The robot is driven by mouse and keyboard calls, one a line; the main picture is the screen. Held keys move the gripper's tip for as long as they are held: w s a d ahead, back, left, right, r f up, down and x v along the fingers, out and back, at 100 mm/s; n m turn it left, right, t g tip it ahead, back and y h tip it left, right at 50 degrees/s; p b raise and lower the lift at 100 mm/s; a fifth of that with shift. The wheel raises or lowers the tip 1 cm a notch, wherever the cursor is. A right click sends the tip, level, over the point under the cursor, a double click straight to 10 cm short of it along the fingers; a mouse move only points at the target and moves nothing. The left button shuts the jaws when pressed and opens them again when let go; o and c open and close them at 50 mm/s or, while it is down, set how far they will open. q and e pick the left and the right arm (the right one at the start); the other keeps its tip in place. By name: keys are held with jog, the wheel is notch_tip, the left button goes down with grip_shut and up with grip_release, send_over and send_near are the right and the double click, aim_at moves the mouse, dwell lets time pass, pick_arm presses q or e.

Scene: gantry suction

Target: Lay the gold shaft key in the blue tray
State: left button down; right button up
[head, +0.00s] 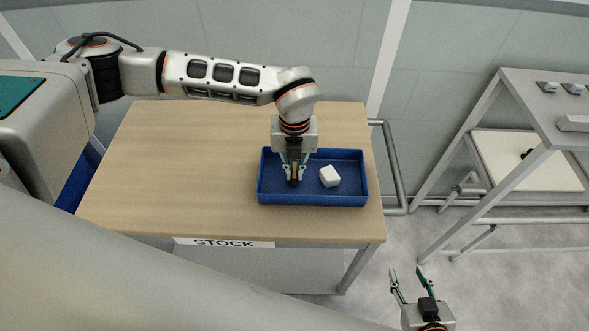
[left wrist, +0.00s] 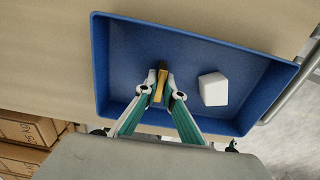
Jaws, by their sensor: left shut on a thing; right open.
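The gold shaft key (left wrist: 161,83) is a small yellow bar between the fingertips of my left gripper (left wrist: 161,95), which is shut on it. In the head view the key (head: 295,172) shows partly behind the fingers of my left gripper (head: 294,176). The gripper points down over the left part of the blue tray (head: 347,200), within its outline. I cannot tell whether the key touches the tray floor. The tray also shows in the left wrist view (left wrist: 190,27). My right gripper (head: 407,275) is open and empty over the floor at lower right, away from the table.
A white block (head: 330,176) lies in the tray, right of the key; it also shows in the left wrist view (left wrist: 213,89). The wooden table (head: 190,160) is clear left of the tray. A grey rack (head: 500,130) stands at right.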

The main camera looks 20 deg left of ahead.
aim_at(295, 170)
pick_arm(q)
jog(key=shift+f, duration=0.2)
jog(key=c, duration=2.6)
grip_release()
jog(key=shift+f, duration=0.1)
jog(key=o, duration=0.4)
jog(key=shift+o, duration=0.2)
jog(key=shift+r, duration=0.3)
notch_tip(295, 170, up, 12)
jog(key=b, duration=0.1)
jog(key=shift+f, duration=0.15)
